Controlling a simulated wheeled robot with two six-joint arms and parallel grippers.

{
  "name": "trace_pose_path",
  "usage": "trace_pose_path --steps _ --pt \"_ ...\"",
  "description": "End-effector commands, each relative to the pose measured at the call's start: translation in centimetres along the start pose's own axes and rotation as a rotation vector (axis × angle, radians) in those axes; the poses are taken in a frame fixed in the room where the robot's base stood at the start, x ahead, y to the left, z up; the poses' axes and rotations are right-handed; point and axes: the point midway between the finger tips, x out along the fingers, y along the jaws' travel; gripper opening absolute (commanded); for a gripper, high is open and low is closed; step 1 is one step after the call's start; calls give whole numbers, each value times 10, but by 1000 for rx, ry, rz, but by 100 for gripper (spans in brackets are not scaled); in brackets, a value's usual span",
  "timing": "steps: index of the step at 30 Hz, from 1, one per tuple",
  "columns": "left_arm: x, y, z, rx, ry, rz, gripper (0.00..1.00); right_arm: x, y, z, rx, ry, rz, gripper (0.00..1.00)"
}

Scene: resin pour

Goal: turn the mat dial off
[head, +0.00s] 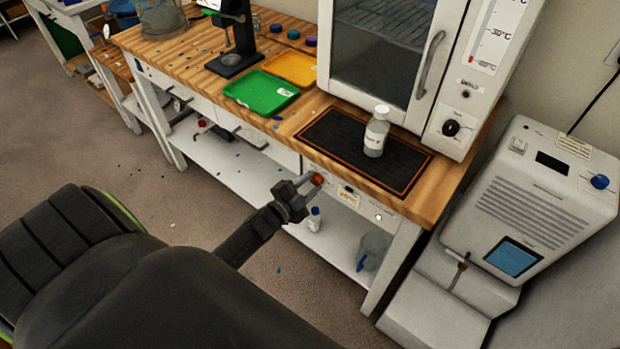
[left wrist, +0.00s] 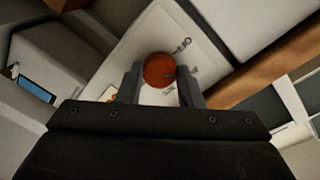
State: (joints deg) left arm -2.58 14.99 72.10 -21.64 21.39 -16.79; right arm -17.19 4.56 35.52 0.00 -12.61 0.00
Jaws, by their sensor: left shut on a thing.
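The mat dial (left wrist: 159,70) is a round orange-red knob on a pale panel at the front of the bench. It also shows in the head view (head: 318,179). My left gripper (head: 311,183) is shut on the dial; in the left wrist view its two fingers (left wrist: 160,82) lie on either side of the knob. Small dark lettering sits beside the dial, too blurred to read surely. The black mat (head: 402,165) with an orange border lies on the bench above the dial. My right gripper is not in view.
A white-capped bottle (head: 375,138) stands on the mat. Behind it is a white oven-like cabinet (head: 458,110). Green (head: 257,98) and yellow (head: 297,64) trays lie to the left. A white machine (head: 530,195) stands at the right. The lower shelf holds a clear jug (head: 373,248).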

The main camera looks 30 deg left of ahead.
Motion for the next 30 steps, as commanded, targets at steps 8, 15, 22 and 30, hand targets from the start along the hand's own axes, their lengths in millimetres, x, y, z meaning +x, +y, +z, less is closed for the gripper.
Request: trace_pose_path --steps 8,15,22,30 --pt "-1 0 1 -260 13 -1 10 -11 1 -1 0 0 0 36" --pt "-1 2 1 -465 26 -4 10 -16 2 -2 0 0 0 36" --pt "-1 2 2 -612 36 -7 10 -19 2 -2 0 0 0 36" --pt "-1 3 2 -703 42 -8 10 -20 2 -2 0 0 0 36"
